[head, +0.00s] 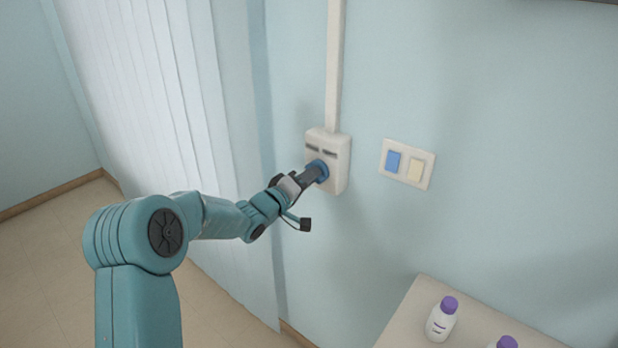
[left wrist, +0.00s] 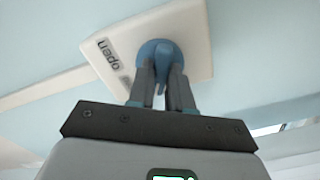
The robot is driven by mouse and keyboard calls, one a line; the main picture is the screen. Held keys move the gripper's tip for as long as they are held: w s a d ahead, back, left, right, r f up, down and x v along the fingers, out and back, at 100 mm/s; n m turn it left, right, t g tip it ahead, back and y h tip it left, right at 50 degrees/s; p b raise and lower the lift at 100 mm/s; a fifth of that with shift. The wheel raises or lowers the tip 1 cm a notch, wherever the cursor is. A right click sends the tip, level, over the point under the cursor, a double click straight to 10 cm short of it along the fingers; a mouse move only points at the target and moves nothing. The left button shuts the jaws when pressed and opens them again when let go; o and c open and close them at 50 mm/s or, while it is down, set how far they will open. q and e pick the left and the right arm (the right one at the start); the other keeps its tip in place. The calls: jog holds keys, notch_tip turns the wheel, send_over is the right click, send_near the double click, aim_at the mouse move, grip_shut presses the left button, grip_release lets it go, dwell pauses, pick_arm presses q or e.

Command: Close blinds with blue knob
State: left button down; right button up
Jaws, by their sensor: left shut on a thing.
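The blue knob (head: 319,169) sits on a white control box (head: 341,160) on the wall. My left gripper (head: 314,174) is at the knob, shut on it. In the left wrist view the blue knob (left wrist: 158,58) shows between the two dark fingers (left wrist: 160,80) of my left gripper. The box's plate (left wrist: 190,35) carries the word "open" beside the knob. The white vertical blinds (head: 150,90) hang at the left of the box, their slats spread across the window. My right gripper is not in view.
A switch plate (head: 407,164) with a blue and a cream rocker is right of the box. A white conduit (head: 334,65) runs up from the box. Below right, a table (head: 408,318) holds white bottles with purple caps (head: 442,319).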

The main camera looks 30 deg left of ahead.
pick_arm(q)
jog(key=shift+f, duration=0.2)
jog(key=c, duration=1.1)
grip_release()
jog(key=shift+o, duration=0.3)
jog(key=shift+s+r, duration=0.15)
jog(key=s+a+b, duration=0.1)
jog(key=s+b, duration=0.3)
jog(key=s, duration=1.2)
jog(key=shift+a, duration=0.15)
jog(key=shift+s, duration=0.1)
